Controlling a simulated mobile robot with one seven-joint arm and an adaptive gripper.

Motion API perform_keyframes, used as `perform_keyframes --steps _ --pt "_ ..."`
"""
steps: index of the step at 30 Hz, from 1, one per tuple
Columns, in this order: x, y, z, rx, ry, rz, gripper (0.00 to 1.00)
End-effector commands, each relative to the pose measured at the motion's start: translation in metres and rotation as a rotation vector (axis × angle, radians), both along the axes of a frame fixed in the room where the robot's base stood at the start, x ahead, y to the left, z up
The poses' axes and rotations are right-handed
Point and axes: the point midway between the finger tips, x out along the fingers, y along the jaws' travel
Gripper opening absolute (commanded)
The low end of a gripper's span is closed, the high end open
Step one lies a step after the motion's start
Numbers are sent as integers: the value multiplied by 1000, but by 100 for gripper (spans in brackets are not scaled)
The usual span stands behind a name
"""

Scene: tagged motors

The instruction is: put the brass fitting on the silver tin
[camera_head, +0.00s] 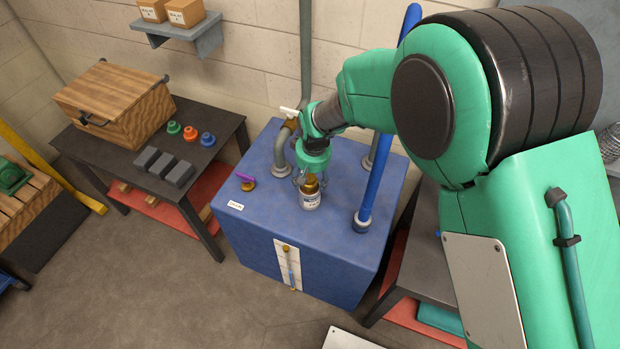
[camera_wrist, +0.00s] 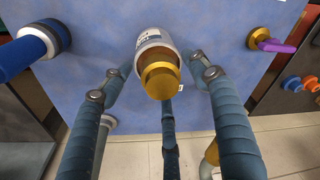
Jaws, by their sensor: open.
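The brass fitting (camera_head: 311,185) sits on top of the silver tin (camera_head: 311,201), which has a pale label and stands upright on the blue cabinet. In the wrist view, the fitting (camera_wrist: 160,79) is a gold round piece at the tin's top, and the tin (camera_wrist: 152,38) shows behind it. My gripper (camera_head: 313,177) is above and around the fitting from the top. Its blue-grey fingers (camera_wrist: 154,72) are spread on both sides, with visible gaps to the fitting. Part of the fitting is hidden by the gripper in the head view.
A blue upright pipe (camera_head: 378,165) stands right of the tin, and grey pipework (camera_head: 281,150) stands behind. A purple-handled brass valve (camera_head: 246,183) is at the left of the blue cabinet top (camera_head: 275,215). The front of the top is clear.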

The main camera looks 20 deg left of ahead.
Motion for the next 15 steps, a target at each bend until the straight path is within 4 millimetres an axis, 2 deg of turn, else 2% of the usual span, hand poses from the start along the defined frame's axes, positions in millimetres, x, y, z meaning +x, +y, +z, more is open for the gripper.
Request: perform_keyframes --steps 8,15 --pt "0 0 11 1 -1 0 60" --pt "-3 -3 40 2 -2 0 60"
